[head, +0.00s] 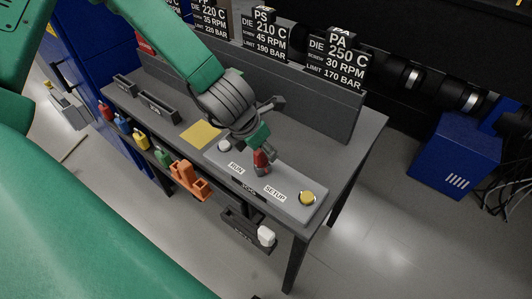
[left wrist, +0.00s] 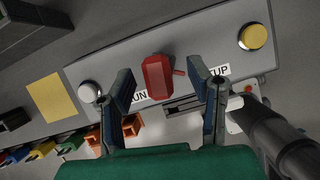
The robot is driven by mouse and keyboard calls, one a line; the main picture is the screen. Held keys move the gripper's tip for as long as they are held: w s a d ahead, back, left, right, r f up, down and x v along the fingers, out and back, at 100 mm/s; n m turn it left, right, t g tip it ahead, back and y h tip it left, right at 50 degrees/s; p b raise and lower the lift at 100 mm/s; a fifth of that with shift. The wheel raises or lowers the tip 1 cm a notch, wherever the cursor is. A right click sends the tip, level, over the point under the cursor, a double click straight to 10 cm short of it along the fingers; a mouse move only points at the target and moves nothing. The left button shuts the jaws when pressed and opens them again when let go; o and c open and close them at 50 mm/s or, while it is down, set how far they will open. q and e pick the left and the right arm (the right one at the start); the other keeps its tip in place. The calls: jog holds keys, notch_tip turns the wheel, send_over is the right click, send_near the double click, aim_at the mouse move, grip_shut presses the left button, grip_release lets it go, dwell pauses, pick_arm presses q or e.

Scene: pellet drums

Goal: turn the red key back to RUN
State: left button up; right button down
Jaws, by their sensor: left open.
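The red key (head: 262,160) stands on a light grey switch panel (head: 290,186) between the labels RUN (head: 237,168) and SETUP (head: 275,193). In the left wrist view the red key (left wrist: 158,76) shows between the fingers of my left gripper (left wrist: 163,88). A small red pointer sticks out from the key toward the SETUP side. My left gripper (head: 262,146) is open, with one finger on each side of the key and visible gaps between. In the head view the gripper hides part of the key. My right gripper is not in view.
A white button (left wrist: 90,92) and a yellow button (left wrist: 253,37) sit at the panel's ends. A yellow note (head: 201,135) lies on the bench. Sign plates (head: 337,62) stand behind. Coloured keys or tags (head: 141,139) and an orange holder (head: 188,178) hang along the front edge.

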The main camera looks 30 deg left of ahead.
pick_arm(q)
jog(key=shift+x, duration=1.2)
jog(key=shift+d+f, duration=0.15)
jog(key=shift+f, duration=0.2)
jog(key=shift+w+a+f, duration=0.2)
jog(key=shift+a+f, duration=0.1)
jog(key=shift+f, duration=0.05)
jog(key=shift+a, duration=0.25)
jog(key=shift+d, duration=0.15)
jog(key=c, duration=0.9)
jog(key=shift+d, duration=0.15)
grip_shut()
jog(key=shift+d+r, duration=0.1)
jog(key=shift+d, duration=0.05)
jog(key=shift+m+p, duration=0.35)
jog(key=shift+m, duration=0.05)
jog(key=m+h+p, duration=0.1)
jog(key=m+p, duration=0.1)
jog(key=shift+m+g, duration=0.3)
jog(key=shift+m, duration=0.1)
jog(key=shift+m+h, duration=0.3)
